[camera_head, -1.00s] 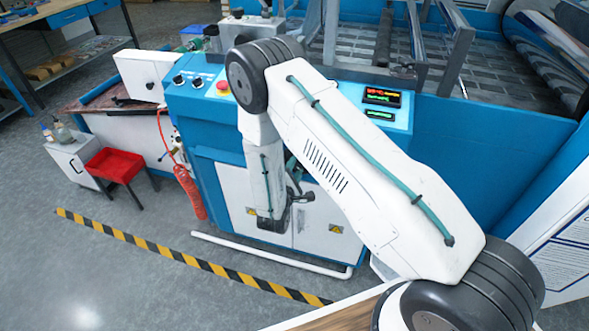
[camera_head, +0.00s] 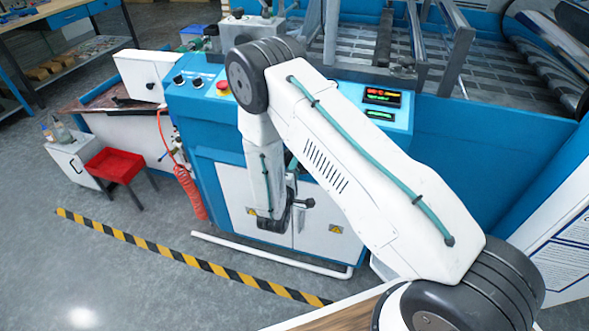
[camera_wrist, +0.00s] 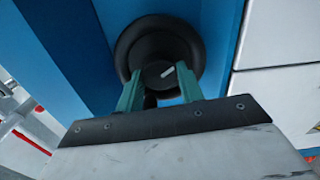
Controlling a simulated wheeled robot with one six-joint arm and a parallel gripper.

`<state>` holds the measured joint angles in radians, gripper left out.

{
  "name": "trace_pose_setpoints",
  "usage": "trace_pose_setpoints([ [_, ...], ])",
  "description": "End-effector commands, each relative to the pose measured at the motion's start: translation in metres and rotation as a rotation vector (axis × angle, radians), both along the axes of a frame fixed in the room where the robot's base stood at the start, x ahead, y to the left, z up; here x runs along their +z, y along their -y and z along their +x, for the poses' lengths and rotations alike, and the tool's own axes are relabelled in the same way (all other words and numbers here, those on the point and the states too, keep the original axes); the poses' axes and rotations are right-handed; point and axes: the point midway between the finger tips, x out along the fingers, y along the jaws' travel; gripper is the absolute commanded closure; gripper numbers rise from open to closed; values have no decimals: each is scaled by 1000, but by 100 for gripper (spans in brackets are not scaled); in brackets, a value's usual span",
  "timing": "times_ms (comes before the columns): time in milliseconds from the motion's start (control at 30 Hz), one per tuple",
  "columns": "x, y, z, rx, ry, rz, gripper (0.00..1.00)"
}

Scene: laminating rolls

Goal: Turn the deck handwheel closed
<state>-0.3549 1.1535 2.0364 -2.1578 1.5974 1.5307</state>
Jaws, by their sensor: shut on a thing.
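The deck handwheel (camera_wrist: 132,48) is a round black wheel on the blue machine side, with a small pale mark on its hub, in the wrist view. My gripper (camera_wrist: 160,84) has two green fingers, which reach onto the hub area from below. The fingers are shut on the handwheel at its middle. In the head view my gripper end hangs down before the white doors of the machine, and the handwheel is hidden there behind my arm.
The blue laminating machine (camera_head: 470,150) has a red stop button (camera_head: 222,88) and lit displays (camera_head: 382,96). A white floor rail (camera_head: 270,257) runs along its front.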

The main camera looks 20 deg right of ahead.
Motion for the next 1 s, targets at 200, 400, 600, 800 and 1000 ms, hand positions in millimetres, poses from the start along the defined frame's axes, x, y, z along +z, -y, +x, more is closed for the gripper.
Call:
trace_pose_setpoints([
  [200,0,-2,0,6,-1,1,49],
  [400,0,0,0,1,-1,-1,41],
  [600,0,-3,-5,1,-1,0,41],
  [800,0,-24,-30,5,-1,-1,41],
  [1000,0,-42,-54,5,-2,-1,41],
])
